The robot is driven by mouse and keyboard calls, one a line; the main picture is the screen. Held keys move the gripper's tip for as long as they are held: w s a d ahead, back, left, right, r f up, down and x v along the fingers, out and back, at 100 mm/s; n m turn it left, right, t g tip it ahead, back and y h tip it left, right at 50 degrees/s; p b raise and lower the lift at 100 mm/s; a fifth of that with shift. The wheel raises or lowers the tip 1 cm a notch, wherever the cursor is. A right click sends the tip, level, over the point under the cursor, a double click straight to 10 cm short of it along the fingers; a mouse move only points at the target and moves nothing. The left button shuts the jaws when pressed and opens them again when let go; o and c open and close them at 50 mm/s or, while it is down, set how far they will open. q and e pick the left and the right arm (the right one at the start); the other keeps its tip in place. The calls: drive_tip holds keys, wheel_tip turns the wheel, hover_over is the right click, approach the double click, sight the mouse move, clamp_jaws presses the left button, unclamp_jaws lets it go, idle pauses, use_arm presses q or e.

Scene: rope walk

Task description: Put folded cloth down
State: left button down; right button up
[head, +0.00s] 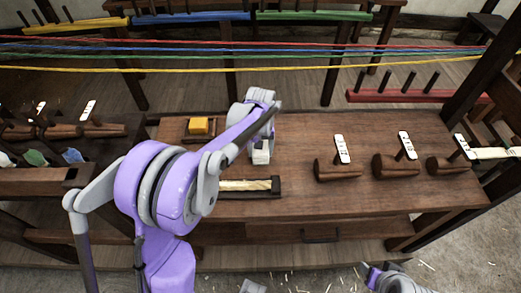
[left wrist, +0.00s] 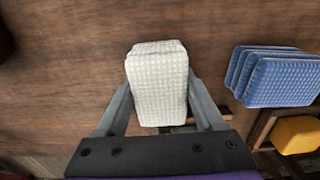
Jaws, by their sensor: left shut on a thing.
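My left gripper (head: 262,148) is over the wooden bench top, and its fingers are partly hidden by my arm in the head view. It is shut on a white folded cloth (left wrist: 158,82) with a waffle weave. The cloth shows as a small pale block (head: 261,157) in the head view. A stack of blue folded cloths (left wrist: 280,76) lies to the right of the white one in the left wrist view, apart from it. Part of my right arm shows at the bottom right of the head view; its jaws cannot be made out.
A yellow block (head: 199,126) sits in a small wooden tray. A dark trough with a pale rope piece (head: 245,185) lies nearer. Several wooden tools (head: 338,170) with white tags stand right. Coloured ropes (head: 300,68) stretch behind. The bench (head: 290,205) has bare room in front.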

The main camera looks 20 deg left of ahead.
use_arm(q)
drive_tip(key=shift+f, duration=0.2)
drive_tip(key=shift+c, duration=1.6)
unclamp_jaws()
drive_tip(key=shift+s, duration=0.1)
drive_tip(key=o, duration=0.3)
drive_tip(key=shift+d, duration=0.1)
drive_tip(key=shift+r, duration=0.1)
